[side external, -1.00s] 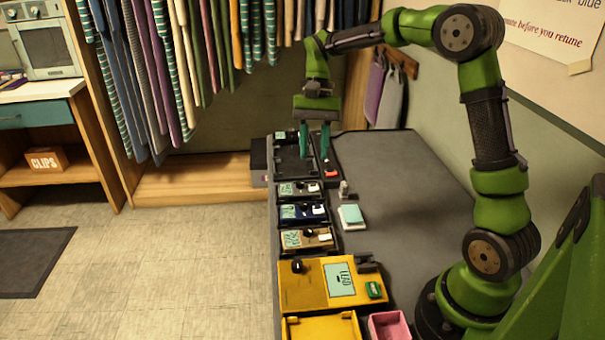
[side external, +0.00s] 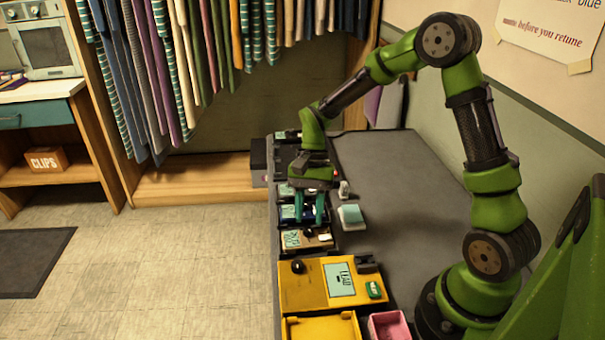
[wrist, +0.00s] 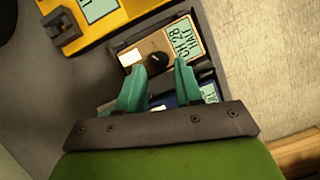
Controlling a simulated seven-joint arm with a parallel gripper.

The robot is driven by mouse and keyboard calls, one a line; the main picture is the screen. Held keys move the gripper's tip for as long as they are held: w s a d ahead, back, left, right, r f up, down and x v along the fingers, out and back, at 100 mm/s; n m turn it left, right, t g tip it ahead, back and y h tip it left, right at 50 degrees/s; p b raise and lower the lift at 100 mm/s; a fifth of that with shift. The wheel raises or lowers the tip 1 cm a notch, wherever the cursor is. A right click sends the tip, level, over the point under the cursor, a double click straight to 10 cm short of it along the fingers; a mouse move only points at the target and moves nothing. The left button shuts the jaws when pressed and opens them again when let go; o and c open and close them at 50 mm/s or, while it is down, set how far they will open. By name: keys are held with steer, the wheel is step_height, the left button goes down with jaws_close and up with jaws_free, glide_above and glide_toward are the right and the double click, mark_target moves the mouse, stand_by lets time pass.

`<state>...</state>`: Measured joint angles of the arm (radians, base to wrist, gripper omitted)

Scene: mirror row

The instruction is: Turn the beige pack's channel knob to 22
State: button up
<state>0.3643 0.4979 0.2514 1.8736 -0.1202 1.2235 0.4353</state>
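The beige pack (side external: 294,239) lies in its tray in the row, between a blue pack and the large yellow unit. In the wrist view the beige pack (wrist: 172,48) has a black round knob (wrist: 156,60), a white block at one end, and a screen (wrist: 187,44) that appears to read "CH 28 HALT". My gripper (side external: 310,208) is above the blue pack (side external: 288,213), beside the beige one. In the wrist view its teal fingers (wrist: 162,72) are apart with nothing between them, their tips near the beige pack's edge, short of the knob.
The yellow unit (side external: 312,284) with a "LEAD" screen and black knob stands in front of the beige pack. A yellow tray (side external: 320,326) and a pink tray (side external: 388,325) are nearest. A teal-topped block (side external: 351,214) sits right of the row. The grey bench (side external: 405,190) is clear farther right.

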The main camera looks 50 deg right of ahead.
mark_target(308, 232)
steer(key=shift+x, duration=1.1)
jaws_close()
